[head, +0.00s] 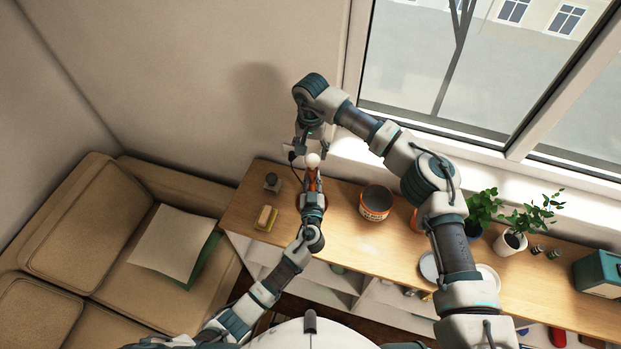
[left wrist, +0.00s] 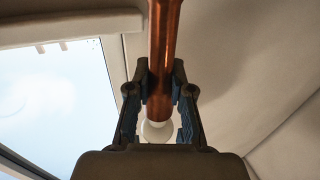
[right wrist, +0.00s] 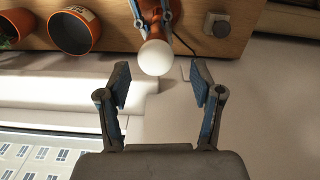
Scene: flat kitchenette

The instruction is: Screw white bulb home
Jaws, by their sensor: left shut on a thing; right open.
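The white bulb (head: 312,159) sits at the end of an orange-copper lamp stem (left wrist: 163,45). It also shows in the left wrist view (left wrist: 157,131) and the right wrist view (right wrist: 154,57). My left gripper (head: 312,190) is shut on the stem just below the bulb. My right gripper (right wrist: 160,78) is open, with its fingers spread on either side of the bulb's line. The bulb's tip is close to the fingertips, and no finger visibly touches it. Whether the bulb is fully seated in its socket cannot be seen.
A wooden counter (head: 343,197) runs under the window. An orange pot (head: 375,203) stands right of the lamp. A yellow sponge (head: 265,218) and a small dark-topped object (head: 272,182) lie to its left. Potted plants (head: 511,241) stand farther right. A sofa (head: 95,235) is at left.

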